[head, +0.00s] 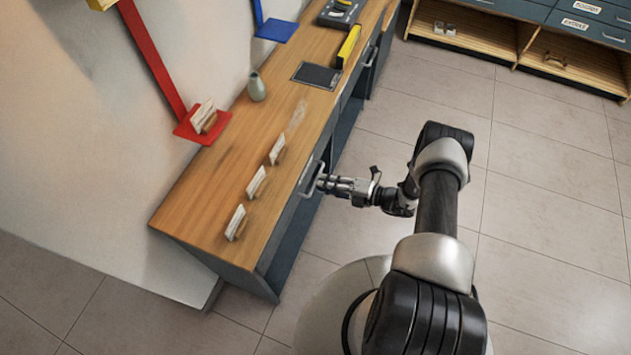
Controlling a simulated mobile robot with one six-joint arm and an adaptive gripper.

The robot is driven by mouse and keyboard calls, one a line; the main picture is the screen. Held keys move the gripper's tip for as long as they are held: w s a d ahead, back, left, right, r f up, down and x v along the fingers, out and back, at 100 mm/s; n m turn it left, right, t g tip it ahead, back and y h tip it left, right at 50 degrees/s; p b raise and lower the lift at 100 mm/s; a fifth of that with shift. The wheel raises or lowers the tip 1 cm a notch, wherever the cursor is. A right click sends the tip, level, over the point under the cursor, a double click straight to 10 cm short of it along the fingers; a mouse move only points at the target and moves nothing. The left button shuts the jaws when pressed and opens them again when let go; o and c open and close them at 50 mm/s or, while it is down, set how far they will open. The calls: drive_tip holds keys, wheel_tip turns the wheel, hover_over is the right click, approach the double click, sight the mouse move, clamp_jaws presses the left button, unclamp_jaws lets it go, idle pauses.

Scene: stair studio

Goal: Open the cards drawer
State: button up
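A wooden counter (222,184) with a blue-grey front runs along the wall. The drawer looks closed or nearly so. My gripper (322,183) is at the handle, level with it and pointing left toward the counter. The fingertips overlap the handle in the picture. Whether they close around it is too small to tell.
Several card holders (257,182) stand along the countertop, with a small green vase (257,87) and a dark pad (317,75) farther back. A red shelf (190,131) hangs on the wall. A second cabinet (560,20) with labelled drawers stands at upper right. Tiled floor between is clear.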

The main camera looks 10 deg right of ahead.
sight(316, 180)
drive_tip(key=shift+x, duration=2.2)
clamp_jaws()
